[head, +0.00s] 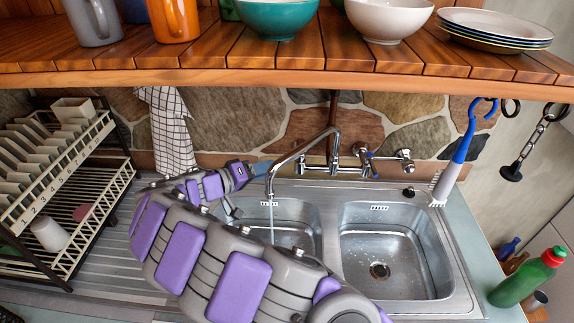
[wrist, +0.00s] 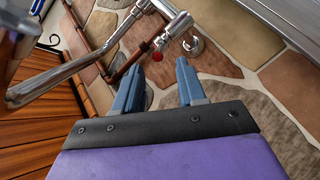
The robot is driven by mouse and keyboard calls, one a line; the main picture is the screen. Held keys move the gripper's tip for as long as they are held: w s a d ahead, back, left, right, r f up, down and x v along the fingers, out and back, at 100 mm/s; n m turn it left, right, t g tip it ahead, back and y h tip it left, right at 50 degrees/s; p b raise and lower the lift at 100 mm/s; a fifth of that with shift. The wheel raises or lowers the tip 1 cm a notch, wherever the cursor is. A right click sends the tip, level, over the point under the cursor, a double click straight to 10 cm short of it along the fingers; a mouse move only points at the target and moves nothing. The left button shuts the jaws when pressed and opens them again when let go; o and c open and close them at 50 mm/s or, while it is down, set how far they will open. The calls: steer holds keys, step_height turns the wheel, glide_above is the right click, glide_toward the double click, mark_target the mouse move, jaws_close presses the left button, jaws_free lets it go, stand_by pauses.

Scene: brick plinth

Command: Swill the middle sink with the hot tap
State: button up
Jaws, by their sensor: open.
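The chrome mixer tap (head: 335,165) is on the stone wall above the sinks. Its spout (head: 300,152) hangs over the left of two visible basins (head: 315,225), and a thin stream of water falls from it. My arm hides part of that basin. The red-marked hot tap knob (wrist: 158,56) shows in the wrist view, just ahead of and between my fingertips. My gripper (wrist: 160,63) is open and empty, its blue fingers pointing at the wall. In the head view my gripper (head: 268,166) is behind the spout, left of the tap body. Contact with the knob cannot be told.
A dish rack (head: 60,185) stands left and a checked towel (head: 170,130) hangs nearby. A wooden shelf (head: 330,90) with bowls and mugs runs above. A blue brush (head: 460,150) hangs right; a green bottle (head: 522,282) stands below it.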

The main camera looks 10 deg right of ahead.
steer(key=b+x, duration=0.1)
steer(key=x, duration=0.8)
steer(key=shift+f, duration=0.1)
jaws_close()
stand_by(0.4)
